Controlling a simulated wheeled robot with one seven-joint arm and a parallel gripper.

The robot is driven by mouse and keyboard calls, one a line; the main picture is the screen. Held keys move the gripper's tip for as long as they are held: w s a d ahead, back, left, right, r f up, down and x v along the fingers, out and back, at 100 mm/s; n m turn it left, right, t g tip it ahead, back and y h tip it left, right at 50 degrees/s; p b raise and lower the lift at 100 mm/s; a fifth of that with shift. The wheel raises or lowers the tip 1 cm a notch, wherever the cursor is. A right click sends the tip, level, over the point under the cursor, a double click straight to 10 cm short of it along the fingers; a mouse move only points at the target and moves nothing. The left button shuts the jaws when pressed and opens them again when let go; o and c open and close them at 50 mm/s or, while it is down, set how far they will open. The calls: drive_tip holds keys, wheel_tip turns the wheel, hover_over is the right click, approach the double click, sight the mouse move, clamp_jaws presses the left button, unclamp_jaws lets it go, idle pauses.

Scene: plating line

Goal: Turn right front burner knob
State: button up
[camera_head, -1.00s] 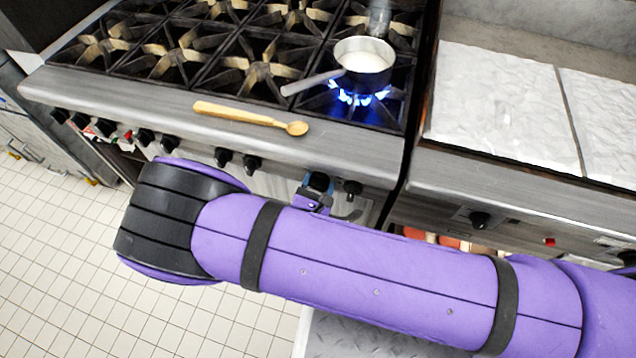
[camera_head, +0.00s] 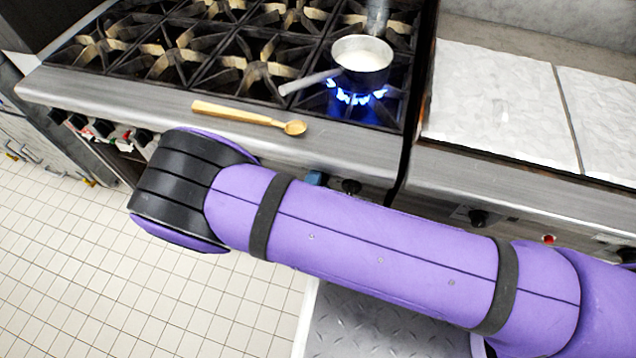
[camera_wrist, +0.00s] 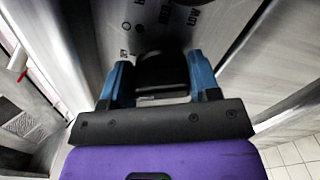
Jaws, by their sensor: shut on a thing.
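In the wrist view my gripper (camera_wrist: 158,66) has its two blue fingers on either side of a black knob (camera_wrist: 162,76) on the steel stove front, and it is shut on it. The right front burner (camera_head: 358,96) burns with a blue flame under a small pot (camera_head: 361,62) of white liquid.
A wooden spoon (camera_head: 240,115) lies on the stove's front ledge (camera_head: 160,108). More knobs (camera_head: 103,127) line the front at left. A flat-topped unit (camera_head: 495,105) stands at right, with its own knob (camera_head: 478,218). The tiled floor (camera_head: 70,270) at left is clear.

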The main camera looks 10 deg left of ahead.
drive_tip(key=shift+f+m, duration=0.2)
drive_tip(key=shift+m, duration=2)
drive_tip(key=o, duration=0.9)
drive_tip(key=s, duration=1.1)
drive_tip(key=shift+a, duration=0.35)
drive_tip(key=shift+w, duration=0.1)
